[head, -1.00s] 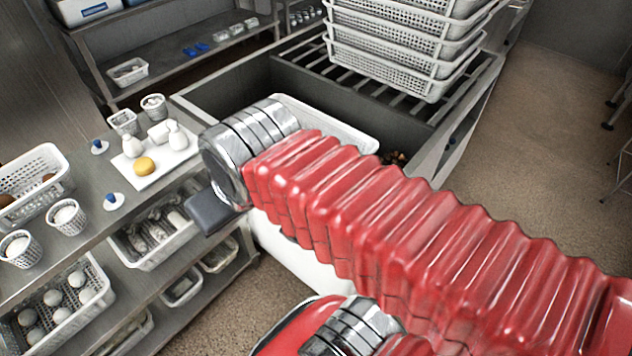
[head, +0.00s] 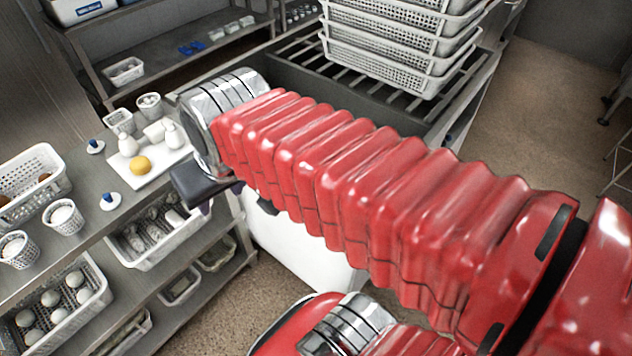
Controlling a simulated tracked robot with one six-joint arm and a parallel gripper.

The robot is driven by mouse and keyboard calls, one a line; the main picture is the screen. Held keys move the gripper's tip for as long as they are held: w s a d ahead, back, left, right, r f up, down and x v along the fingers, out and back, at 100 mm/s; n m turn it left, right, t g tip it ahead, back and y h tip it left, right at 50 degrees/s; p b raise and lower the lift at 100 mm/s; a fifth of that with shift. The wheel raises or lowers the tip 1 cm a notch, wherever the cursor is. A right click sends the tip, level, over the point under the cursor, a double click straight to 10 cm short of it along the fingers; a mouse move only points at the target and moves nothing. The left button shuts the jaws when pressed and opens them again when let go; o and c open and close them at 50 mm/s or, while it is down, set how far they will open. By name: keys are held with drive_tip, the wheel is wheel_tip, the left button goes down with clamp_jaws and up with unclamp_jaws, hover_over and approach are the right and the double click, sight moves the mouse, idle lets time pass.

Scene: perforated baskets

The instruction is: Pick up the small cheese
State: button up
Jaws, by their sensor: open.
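A small round yellow cheese (head: 140,165) lies on a white tray (head: 150,179) on the upper shelf at the left. White gourd-shaped pieces (head: 128,144) and another white piece stand on the same tray, just behind it. My gripper (head: 205,188) is dark and hangs at the end of my red arm, to the right of the tray and apart from the cheese. It is open; most of it is hidden behind the arm's metal rings, and no object shows between its fingers.
White perforated cups (head: 63,217) and a basket (head: 32,184) stand on the shelf left of the tray. Blue-and-white knobbed items (head: 110,200) sit near it. Filled baskets (head: 150,240) occupy the shelf below. Stacked perforated baskets (head: 395,60) stand behind my arm.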

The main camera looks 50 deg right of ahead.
drive_tip(key=w+d+f+m+g, duration=0.1)
drive_tip(key=w+d+f+m, duration=0.3)
drive_tip(key=w+d, duration=0.55)
drive_tip(key=w+d+f+m+g, duration=0.1)
drive_tip(key=w+d+f+m, duration=0.1)
drive_tip(key=w+d+f, duration=0.55)
drive_tip(key=d+f+m, duration=0.2)
drive_tip(key=d+f, duration=0.8)
drive_tip(key=d, duration=0.3)
drive_tip(key=d+f+m+y, duration=0.1)
drive_tip(key=d+f+m, duration=0.2)
drive_tip(key=d+f, duration=0.8)
drive_tip(key=s+d, duration=0.1)
drive_tip(key=d, duration=0.1)
drive_tip(key=shift+d+m+g, duration=0.3)
drive_tip(key=shift+d+g, duration=0.05)
drive_tip(key=shift+g, duration=0.05)
drive_tip(key=shift+x, duration=4.3)
drive_tip(key=shift+a, duration=0.15)
